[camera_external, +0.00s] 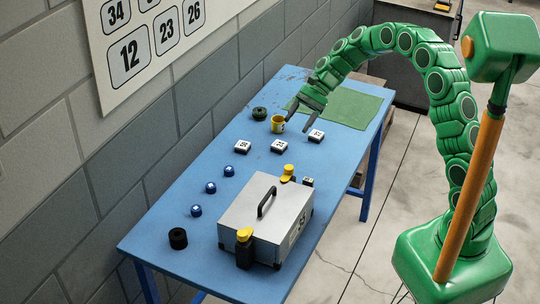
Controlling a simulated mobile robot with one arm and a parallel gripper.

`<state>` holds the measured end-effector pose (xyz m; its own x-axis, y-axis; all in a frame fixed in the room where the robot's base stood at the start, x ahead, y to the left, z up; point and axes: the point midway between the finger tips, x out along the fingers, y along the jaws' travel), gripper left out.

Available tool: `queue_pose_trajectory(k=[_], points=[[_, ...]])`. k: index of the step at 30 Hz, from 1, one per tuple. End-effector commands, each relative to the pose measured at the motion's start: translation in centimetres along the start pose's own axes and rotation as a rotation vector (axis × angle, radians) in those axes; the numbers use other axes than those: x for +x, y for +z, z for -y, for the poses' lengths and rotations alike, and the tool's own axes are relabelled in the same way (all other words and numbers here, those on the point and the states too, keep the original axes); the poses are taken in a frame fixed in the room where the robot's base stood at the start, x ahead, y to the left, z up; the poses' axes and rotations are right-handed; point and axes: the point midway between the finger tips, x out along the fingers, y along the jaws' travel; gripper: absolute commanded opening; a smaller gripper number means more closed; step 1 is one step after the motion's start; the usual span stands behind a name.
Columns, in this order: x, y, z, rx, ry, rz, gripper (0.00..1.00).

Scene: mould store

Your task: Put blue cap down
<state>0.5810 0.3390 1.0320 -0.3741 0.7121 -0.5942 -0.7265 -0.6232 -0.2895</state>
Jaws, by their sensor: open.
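Three small blue caps stand in a slanting row on the left part of the blue table (160,240): a far one (242,172), a middle one (211,187) and a near one (196,211). They stand apart from each other. My gripper (297,121) is open above the far part of the table, well beyond the caps. Its fingers point down toward the table, near a yellow cup (277,125). I see nothing between the fingers.
A green mat (360,110) lies at the far end, with a dark green ring (259,113) left of the cup. Several white numbered blocks (278,146) stand mid-table. A large silver case (250,205) with yellow-topped latches fills the near right. A black roll (178,238) stands near left.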

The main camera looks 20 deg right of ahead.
Motion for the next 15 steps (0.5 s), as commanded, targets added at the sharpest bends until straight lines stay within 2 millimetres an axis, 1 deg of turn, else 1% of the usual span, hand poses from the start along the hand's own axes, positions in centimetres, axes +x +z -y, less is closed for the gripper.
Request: queue_pose_trajectory(k=[1,3,11,15], points=[[-0.7,0.8,-1.0,-0.021,0.011,-0.014,0.61],[-1.6,1.8,-2.2,-0.056,0.028,-0.037,0.61],[-4.3,4.9,-7.5,-0.173,0.100,-0.119,0.61],[-5.7,6.3,-10.6,-0.229,0.142,-0.162,0.61]])
